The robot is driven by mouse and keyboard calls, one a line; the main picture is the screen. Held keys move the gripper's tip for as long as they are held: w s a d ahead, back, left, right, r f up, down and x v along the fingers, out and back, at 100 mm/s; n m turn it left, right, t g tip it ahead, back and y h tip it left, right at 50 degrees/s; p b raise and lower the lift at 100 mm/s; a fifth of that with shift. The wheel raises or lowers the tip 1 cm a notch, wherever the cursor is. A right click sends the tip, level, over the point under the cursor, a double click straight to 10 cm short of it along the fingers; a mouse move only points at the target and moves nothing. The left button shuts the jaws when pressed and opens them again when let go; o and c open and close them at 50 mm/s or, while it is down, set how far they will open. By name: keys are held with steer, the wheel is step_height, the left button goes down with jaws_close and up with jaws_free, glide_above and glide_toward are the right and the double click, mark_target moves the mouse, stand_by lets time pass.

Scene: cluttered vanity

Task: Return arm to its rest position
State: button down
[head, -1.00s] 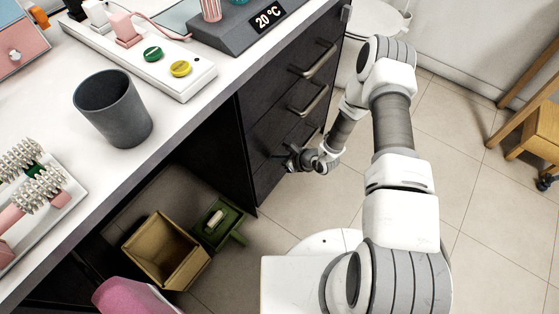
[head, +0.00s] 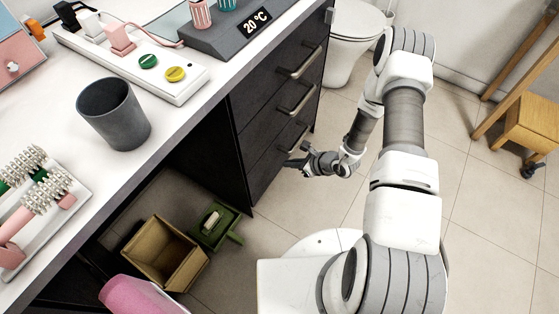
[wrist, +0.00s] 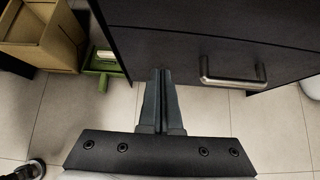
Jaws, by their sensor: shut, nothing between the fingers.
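My gripper (head: 297,162) is at the end of my bent arm, low in front of the dark drawer cabinet (head: 262,150) in the head view. In the wrist view the two fingers of my gripper (wrist: 161,75) lie together, shut and empty. The lowest drawer handle (wrist: 232,75) is to the right of the fingers there, apart from them. The drawers look closed.
A tan bin (head: 163,252) and a green dustpan-like item (head: 215,226) are on the floor under the counter. A grey cup (head: 113,114) and a power strip (head: 140,65) stand on the counter (head: 180,122). A toilet (head: 352,40) and a wooden stool (head: 530,125) are behind.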

steer(key=shift+p+v, duration=0.35)
steer(key=shift+v, duration=1.5)
steer(key=a+r+n+g+y, duration=0.15)
steer(key=r+n, duration=0.45)
steer(key=r, duration=0.8)
steer(key=a+r+n+g, duration=0.25)
steer(key=r+n, duration=0.35)
steer(key=r, duration=0.7)
steer(key=s+d+r+n+t+h, duration=0.1)
steer(key=s+d+r+n+h, duration=0.25)
steer(key=s+r, duration=0.3)
steer(key=s+d+r+n+t+h, duration=0.2)
steer(key=s+r+n+h, duration=0.1)
steer(key=s+r+n, duration=0.4)
steer(key=s+d+r+n+t+h, duration=0.1)
steer(key=s+d+r+n+h, duration=0.2)
steer(key=s+r, duration=0.35)
step_height(320, 180, up, 22)
steer(key=w+p, duration=0.1)
steer(key=p, duration=1.9)
steer(key=shift+w+d+r+p, duration=0.15)
steer(key=shift+d+p, duration=0.1)
steer(key=shift+p, duration=0.15)
